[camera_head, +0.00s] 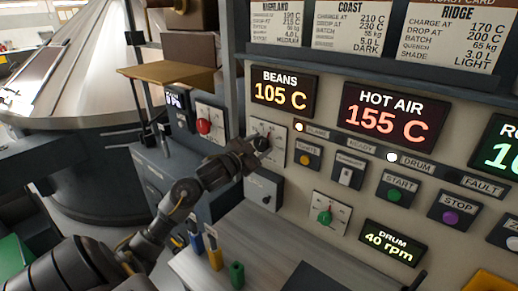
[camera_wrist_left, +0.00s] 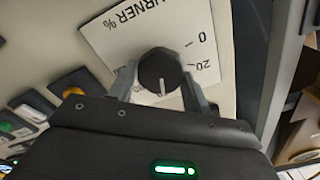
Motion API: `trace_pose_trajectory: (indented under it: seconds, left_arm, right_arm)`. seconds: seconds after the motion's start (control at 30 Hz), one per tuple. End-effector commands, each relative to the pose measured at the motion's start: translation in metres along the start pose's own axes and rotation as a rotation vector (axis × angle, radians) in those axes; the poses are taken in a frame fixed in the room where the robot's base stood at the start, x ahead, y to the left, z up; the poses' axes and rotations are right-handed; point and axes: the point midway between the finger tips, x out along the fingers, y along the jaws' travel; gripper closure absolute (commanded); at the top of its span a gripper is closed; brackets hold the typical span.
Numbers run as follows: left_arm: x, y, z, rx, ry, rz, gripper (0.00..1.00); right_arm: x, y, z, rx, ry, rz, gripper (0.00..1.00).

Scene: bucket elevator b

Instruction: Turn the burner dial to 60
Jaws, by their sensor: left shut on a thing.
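The burner dial is a round black knob (camera_wrist_left: 158,72) on a white plate (camera_wrist_left: 113,35) printed BURNER %, upside down in the left wrist view. The knob's white mark points down in that view, past the 20, toward my gripper. In the head view the burner plate (camera_head: 277,156) is on the panel, and the knob is mostly behind my left gripper (camera_head: 258,146). My left gripper (camera_wrist_left: 160,82) is shut on the dial, one finger on each side. My right gripper is not in view.
A green dial (camera_head: 324,217) and a START button (camera_head: 394,195) are on the panel to the right. A red dial (camera_head: 204,126) is to the left. Displays read BEANS 105 C (camera_head: 284,93) and HOT AIR 155 C (camera_head: 389,114). Coloured handles (camera_head: 214,251) stand on the ledge below.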

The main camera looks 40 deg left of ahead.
Motion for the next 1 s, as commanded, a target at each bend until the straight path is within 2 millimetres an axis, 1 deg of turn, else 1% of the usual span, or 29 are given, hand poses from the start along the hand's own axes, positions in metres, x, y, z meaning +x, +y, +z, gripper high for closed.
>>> trace_pose_trajectory:
  seconds: [0.2,0.67,0.7,0.8,0.83,1.0]
  left_arm:
    - [0.0,0.0003,0.0005,0.052,0.0,0.0,0.74]
    - [0.0001,0.0001,0.0001,0.063,-0.001,0.0,0.74]
    - [0.0001,0.0001,0.0001,0.063,-0.001,0.0,0.46]
    - [0.0002,0.0001,0.0001,0.062,0.0,0.0,0.33]
    - [0.0002,0.0001,0.0001,0.062,0.0,0.0,0.31]
    - [0.0002,0.0002,0.0,0.062,0.0,0.0,0.31]
  right_arm:
    - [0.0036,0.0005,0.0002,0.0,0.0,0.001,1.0]
    - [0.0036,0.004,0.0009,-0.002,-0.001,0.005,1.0]
    - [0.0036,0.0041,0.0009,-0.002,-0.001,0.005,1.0]
    - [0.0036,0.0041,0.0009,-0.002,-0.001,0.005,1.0]
    - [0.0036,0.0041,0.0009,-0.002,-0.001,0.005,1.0]
    - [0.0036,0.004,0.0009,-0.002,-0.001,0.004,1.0]
